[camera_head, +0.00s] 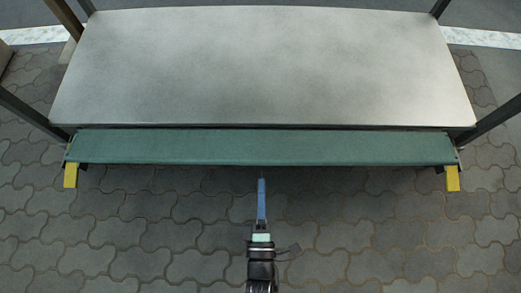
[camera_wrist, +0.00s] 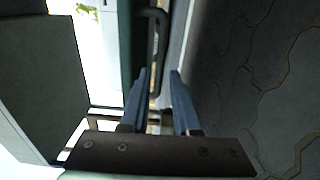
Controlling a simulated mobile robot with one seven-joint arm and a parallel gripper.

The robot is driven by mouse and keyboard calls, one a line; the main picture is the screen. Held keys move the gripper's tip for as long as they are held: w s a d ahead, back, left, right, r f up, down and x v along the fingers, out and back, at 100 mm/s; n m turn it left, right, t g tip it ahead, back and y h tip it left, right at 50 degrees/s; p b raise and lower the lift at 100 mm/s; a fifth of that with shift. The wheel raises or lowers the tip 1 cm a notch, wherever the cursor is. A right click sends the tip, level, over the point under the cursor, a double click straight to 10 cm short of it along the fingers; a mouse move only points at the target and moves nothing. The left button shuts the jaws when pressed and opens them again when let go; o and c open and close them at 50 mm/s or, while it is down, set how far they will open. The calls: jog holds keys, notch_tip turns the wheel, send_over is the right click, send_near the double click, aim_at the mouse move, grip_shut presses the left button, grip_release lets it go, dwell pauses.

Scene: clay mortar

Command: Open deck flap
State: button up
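The deck flap (camera_head: 260,147) is a long green panel along the front edge of the grey deck, with a yellow piece at each end. My gripper (camera_head: 261,182) is just in front of the middle of the flap's near edge, apart from it in the head view. A dark curved bar (camera_wrist: 161,35), like a handle, shows ahead of the fingertips beside a dark green panel edge. The head view does not show this bar.
The grey deck top (camera_head: 260,65) is bare. Dark posts (camera_head: 497,116) rise at its corners. Yellow pieces (camera_head: 70,176) (camera_head: 452,178) hang at the flap's ends. The paved ground (camera_head: 150,235) around my arm is clear.

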aim_at(262, 152)
jog(key=w+b, duration=0.4)
jog(key=w, duration=0.6)
jog(key=shift+w, duration=0.35)
jog(key=shift+r, duration=0.1)
grip_shut()
dwell(0.7)
